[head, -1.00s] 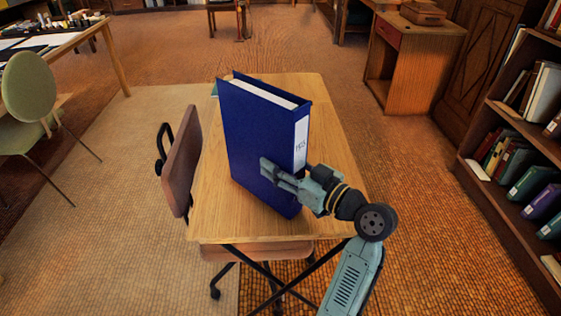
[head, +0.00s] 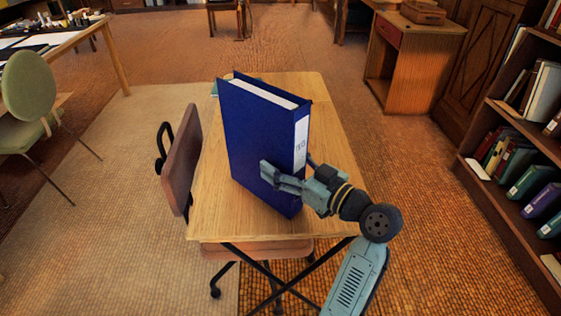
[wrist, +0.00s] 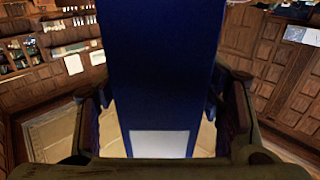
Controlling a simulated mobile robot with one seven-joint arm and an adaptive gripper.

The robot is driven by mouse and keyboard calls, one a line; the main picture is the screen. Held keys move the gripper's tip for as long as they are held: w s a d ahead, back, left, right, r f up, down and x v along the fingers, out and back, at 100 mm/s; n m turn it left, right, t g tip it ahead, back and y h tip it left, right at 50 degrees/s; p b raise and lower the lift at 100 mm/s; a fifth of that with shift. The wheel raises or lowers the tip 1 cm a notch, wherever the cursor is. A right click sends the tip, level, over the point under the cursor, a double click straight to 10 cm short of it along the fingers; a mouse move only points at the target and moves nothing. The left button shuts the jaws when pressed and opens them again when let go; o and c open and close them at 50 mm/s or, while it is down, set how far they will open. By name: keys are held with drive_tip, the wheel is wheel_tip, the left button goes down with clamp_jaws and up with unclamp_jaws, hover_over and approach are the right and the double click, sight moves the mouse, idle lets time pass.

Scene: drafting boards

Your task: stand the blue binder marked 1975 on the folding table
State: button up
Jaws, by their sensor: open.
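The blue binder (head: 258,135) stands upright on the folding table (head: 215,218), its white spine label facing my arm. The label's small sideways marking is hard to read. My gripper (head: 289,167) is open, one finger along the binder's broad left face and the other beyond its right edge. In the wrist view, the binder (wrist: 160,65) rises between the spread fingers of my gripper (wrist: 160,103), with gaps at both sides and the white label low. The binder's lower spine is partly hidden by the gripper in the head view.
A brown office chair (head: 181,165) is tucked against the table's left side. A bookshelf (head: 490,185) stands at the right and a wooden desk (head: 412,65) at the back right. A green chair (head: 28,105) is at the left.

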drive_tip(key=b+v, duration=0.2)
drive_tip(key=v, duration=0.9)
drive_tip(key=shift+s, duration=0.1)
